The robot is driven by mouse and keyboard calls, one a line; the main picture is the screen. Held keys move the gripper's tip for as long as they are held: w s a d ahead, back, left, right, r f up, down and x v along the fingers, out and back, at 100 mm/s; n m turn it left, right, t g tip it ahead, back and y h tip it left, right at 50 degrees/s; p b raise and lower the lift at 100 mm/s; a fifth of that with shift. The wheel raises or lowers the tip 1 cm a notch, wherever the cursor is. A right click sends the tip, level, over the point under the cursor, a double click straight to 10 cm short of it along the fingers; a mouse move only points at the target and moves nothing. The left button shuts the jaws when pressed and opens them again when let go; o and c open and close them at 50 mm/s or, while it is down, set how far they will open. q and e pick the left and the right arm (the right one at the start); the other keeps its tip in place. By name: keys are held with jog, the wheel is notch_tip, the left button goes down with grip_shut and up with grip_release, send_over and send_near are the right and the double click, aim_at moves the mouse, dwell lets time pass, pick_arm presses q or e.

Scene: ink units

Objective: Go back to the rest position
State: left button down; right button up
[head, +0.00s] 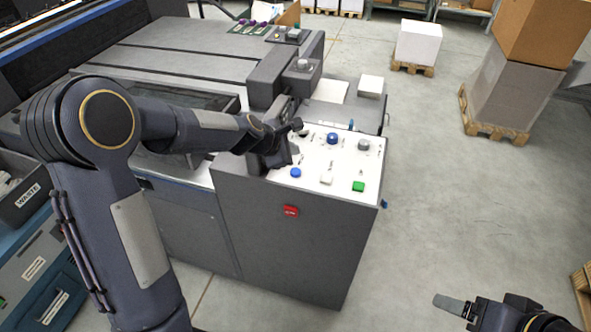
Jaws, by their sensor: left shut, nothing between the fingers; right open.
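My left arm reaches in from the left, across the grey machine. Its gripper (296,126) is shut and empty, over the left part of the white control panel (318,162). I cannot tell whether it touches the panel or a knob there. My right gripper (455,306) is open and empty at the bottom right, low in the view and apart from the machine. Part of it is hidden or cut off by the frame edge.
The panel carries a blue knob (333,138), a grey knob (363,144), a blue button (295,172) and a green button (358,186). A waste bin (28,197) stands at the left. Boxes on pallets stand at the back right.

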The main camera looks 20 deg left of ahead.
dwell(0.4)
pick_arm(q)
jog(key=s+a+r+m+h, duration=0.1)
jog(key=s+r+m, duration=0.3)
jog(key=s, duration=0.3)
jog(key=s+a+r+m, duration=0.1)
jog(key=s+r+m, duration=0.4)
jog(key=s, duration=0.2)
jog(key=s+a+f+m+g+y, duration=0.1)
jog(key=s+f+m+g, duration=0.1)
jog(key=s+m, duration=0.9)
jog(key=s+f, duration=0.1)
jog(key=s, duration=0.8)
jog(key=shift+s+g, duration=0.3)
jog(key=shift+s, duration=0.05)
